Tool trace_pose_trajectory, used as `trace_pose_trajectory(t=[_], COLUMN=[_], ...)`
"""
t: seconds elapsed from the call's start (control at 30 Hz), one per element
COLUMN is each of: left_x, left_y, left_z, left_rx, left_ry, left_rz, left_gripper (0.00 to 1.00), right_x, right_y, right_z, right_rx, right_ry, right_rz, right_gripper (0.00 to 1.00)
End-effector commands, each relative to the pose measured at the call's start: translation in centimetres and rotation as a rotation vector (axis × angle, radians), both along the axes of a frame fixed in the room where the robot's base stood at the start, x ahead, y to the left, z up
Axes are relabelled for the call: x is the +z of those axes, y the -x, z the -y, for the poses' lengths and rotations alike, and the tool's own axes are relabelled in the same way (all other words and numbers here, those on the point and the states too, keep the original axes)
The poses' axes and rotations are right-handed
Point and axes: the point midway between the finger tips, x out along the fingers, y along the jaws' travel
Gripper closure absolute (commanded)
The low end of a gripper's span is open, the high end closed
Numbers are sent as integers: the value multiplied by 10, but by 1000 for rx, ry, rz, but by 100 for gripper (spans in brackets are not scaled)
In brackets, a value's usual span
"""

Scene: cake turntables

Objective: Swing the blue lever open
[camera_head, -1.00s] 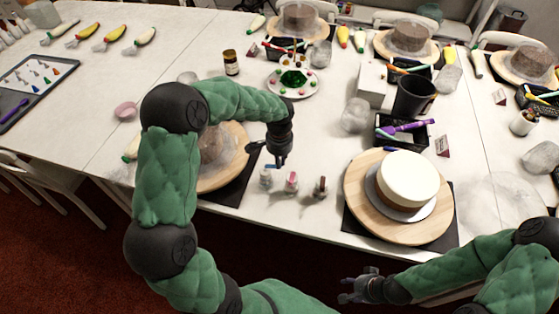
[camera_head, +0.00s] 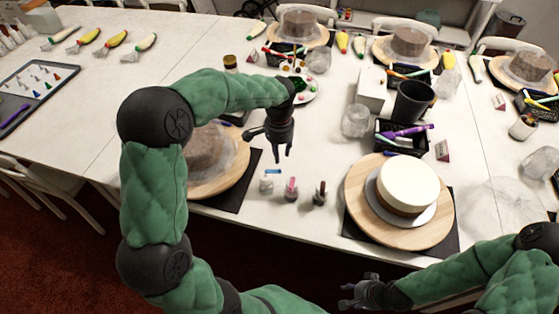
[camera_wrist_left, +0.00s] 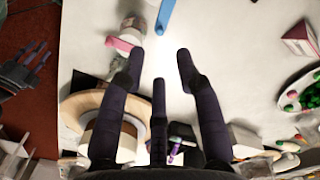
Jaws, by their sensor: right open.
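The blue lever (camera_head: 273,171) is a short flat bar on top of a small whitish bottle (camera_head: 266,184) near the table's front edge. It also shows at the top of the left wrist view (camera_wrist_left: 166,14), beyond my fingertips. My left gripper (camera_head: 279,153) is open and empty. It hangs fingers-down above and behind the bottle, apart from the lever. In the wrist view its dark fingers (camera_wrist_left: 159,62) are spread over bare table. My right gripper (camera_head: 350,296) is open and empty in front of the table's front edge, low in the head view.
Bottles with a pink lever (camera_head: 291,184) and a dark lever (camera_head: 321,187) stand right of the blue one. A white cake (camera_head: 408,184) sits on a wooden turntable (camera_head: 363,213) at right. A covered brown cake (camera_head: 207,152) stands left, partly behind my arm.

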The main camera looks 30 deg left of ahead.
Motion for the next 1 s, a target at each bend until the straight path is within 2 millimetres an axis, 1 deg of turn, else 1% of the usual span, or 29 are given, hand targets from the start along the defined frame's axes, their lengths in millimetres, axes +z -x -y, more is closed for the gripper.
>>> trace_pose_trajectory(t=[0.03, 0.1, 0.3, 0.43, 1.0], left_x=[10, 21, 38, 41, 41], left_y=[-1, -1, 0, 0, 0], left_z=[0, 0, 0, 0, 0], left_rx=[0, 0, 0, 0, 0], left_ry=[-1, -1, 0, 1, 0], left_rz=[3, 3, 0, 0, -1], left_gripper=[66, 66, 66, 66, 66], right_x=[0, 0, 0, 0, 0], right_y=[0, 0, 0, 0, 0], right_z=[0, 0, 0, 0, 0], right_rx=[0, 0, 0, 0, 0], right_ry=[0, 0, 0, 0, 0], right_rz=[0, 0, 0, 0, 0], right_gripper=[54, 54, 54, 54, 54])
